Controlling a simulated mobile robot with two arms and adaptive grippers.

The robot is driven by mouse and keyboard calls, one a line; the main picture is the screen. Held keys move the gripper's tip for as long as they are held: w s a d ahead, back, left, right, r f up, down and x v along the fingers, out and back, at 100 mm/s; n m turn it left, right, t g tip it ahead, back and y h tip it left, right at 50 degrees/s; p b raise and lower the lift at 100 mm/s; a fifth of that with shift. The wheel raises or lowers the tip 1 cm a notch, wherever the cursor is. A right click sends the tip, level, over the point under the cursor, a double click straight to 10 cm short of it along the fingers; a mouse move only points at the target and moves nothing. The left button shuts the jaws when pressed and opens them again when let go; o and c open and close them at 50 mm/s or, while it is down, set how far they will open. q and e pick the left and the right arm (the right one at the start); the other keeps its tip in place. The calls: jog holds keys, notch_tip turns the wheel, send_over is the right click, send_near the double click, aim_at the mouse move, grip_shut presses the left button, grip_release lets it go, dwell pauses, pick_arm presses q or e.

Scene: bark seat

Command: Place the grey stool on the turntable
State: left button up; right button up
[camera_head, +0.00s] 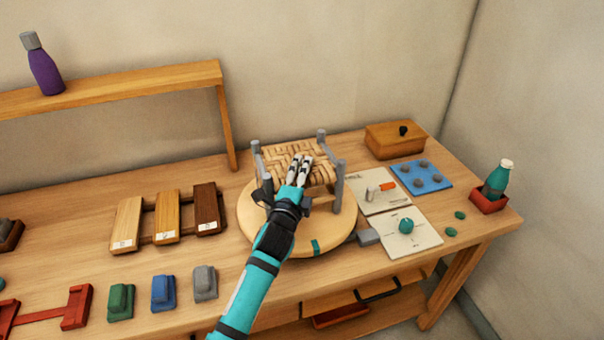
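The grey stool (340,187) has grey posts and a pale woven seat (283,157). It is upright over the round wooden turntable (262,232), and its posts appear to stand within the disc. My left gripper (300,160) reaches in from the front, with its pale fingertips over the woven seat. The fingers look close together, but I cannot tell whether they grip the seat or a rail. My forearm and gripper hide the front of the stool and part of the turntable. My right gripper is not in view.
A shelf (150,84) stands behind.

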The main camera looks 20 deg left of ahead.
pick_arm(q)
jog(key=shift+o, duration=0.3)
jog(key=shift+r, duration=0.15)
jog(key=s+b, duration=0.1)
jog(key=s, duration=1.1)
jog(key=shift+d+b, duration=0.2)
jog(key=shift+b, duration=0.2)
dwell(0.5)
